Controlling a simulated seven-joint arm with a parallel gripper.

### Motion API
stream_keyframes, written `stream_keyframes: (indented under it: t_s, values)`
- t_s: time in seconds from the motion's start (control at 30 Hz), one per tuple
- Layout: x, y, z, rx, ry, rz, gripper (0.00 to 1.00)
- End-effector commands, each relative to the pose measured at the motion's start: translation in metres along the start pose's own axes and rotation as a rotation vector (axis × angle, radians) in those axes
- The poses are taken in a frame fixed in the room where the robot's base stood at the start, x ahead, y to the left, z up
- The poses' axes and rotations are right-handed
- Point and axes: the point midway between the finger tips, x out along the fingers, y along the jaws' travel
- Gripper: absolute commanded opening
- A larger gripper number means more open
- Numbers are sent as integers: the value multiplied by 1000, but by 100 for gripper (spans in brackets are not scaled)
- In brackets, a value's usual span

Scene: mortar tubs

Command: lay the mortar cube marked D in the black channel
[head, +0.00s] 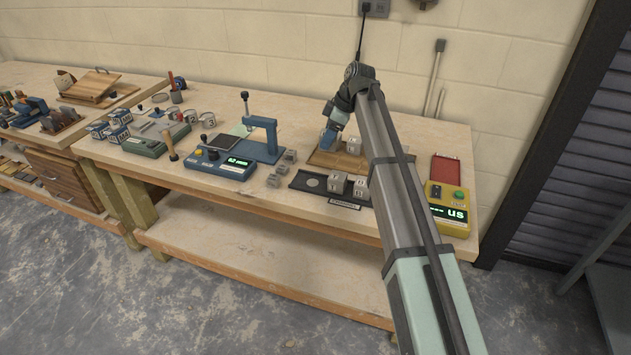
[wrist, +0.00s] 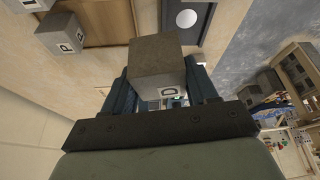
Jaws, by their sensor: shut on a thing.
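My gripper (wrist: 168,88) is shut on a grey mortar cube (wrist: 160,55); its small white label seems to read D. In the head view my gripper (head: 328,139) is over the wooden board (head: 326,159), and the held cube is hard to make out. The black channel (head: 299,183) lies in front of that board, with a white disc at its left and grey cubes at its right. In the wrist view the black channel (wrist: 203,32) shows beyond the held cube, which is apart from it.
A marked cube (wrist: 62,38) stands by the wooden board in the wrist view. A red tray (head: 446,172) and a yellow meter (head: 447,210) stand to the right. Small grey blocks (head: 281,168) and a blue press (head: 262,140) stand left of the channel.

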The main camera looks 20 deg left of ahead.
Motion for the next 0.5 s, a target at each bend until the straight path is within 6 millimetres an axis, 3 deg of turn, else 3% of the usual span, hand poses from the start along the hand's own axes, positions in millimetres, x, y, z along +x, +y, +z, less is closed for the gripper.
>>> stream_keyframes:
  t_s: [0.1,0.23,0.33,0.5]
  values:
    - [10,-24,-25,-35,-1,-4,17]
    - [17,-46,-41,-37,-3,3,17]
    - [17,-55,-37,13,-6,23,17]
    - [17,-52,-35,105,-5,50,17]
